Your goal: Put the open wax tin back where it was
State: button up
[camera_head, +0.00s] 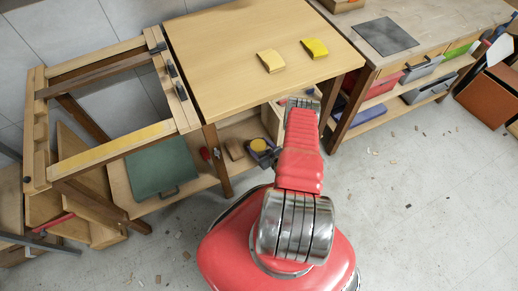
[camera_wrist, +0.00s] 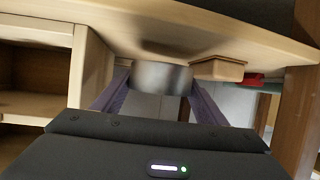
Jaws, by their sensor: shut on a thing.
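The open wax tin shows as a round yellow wax surface (camera_head: 259,145) at the lower shelf under the workbench, in the head view. In the wrist view, which looks upside down, it is a grey metal cylinder (camera_wrist: 161,78) close to the shelf board (camera_wrist: 110,22). My gripper (camera_wrist: 155,84) has its purple fingers on both sides of the tin, shut on it. A shadow lies on the board beside the tin; whether the tin touches the board I cannot tell. Part of the gripper shows dark around the tin in the head view.
A brown block (camera_head: 234,149) lies just left of the tin, and a red-handled tool (camera_head: 205,154) farther left. A wooden cubby (camera_wrist: 92,65) stands on the tin's other side. The bench top (camera_head: 235,60) overhangs the shelf; a bench leg (camera_head: 218,160) stands left.

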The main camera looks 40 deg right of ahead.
aim_at(259, 149)
jog(key=shift+f, duration=1.45)
jog(key=o, duration=1.6)
jog(key=shift+f, duration=0.1)
jog(key=shift+c, duration=0.2)
jog(key=v, duration=1.2)
